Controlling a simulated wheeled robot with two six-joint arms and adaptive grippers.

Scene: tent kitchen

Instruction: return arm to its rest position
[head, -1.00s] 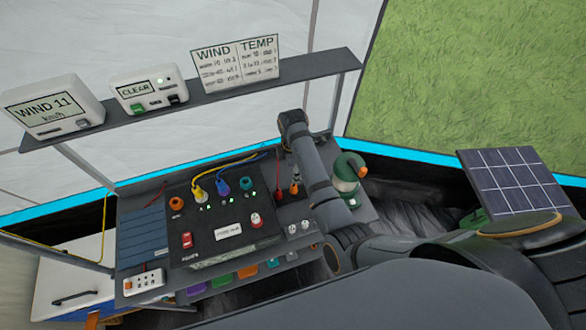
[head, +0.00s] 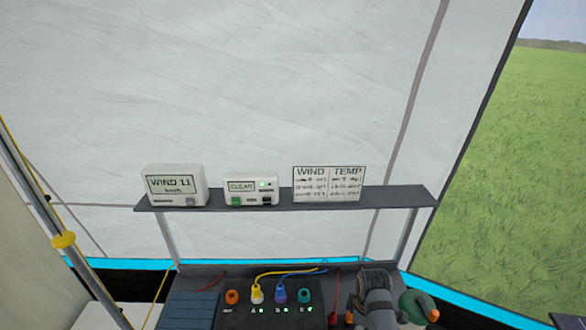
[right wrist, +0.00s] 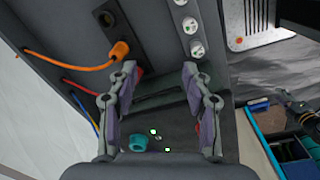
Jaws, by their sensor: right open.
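My right gripper (right wrist: 158,78) is open in the right wrist view, with nothing between its two fingers. Dark panel surfaces lie beyond it, with a teal connector (right wrist: 138,143) and small lights below the fingers. In the head view, part of my right arm (head: 376,300) shows at the bottom, beside the control panel (head: 262,318). The gripper itself cannot be made out there. My left arm and gripper are not in view.
A shelf (head: 395,197) above the panel holds a wind display (head: 175,184), a second display box (head: 250,188) and a wind and temperature card (head: 328,183). A green spool (head: 415,307) stands right of my arm. An orange plug (right wrist: 120,48) sits near the gripper.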

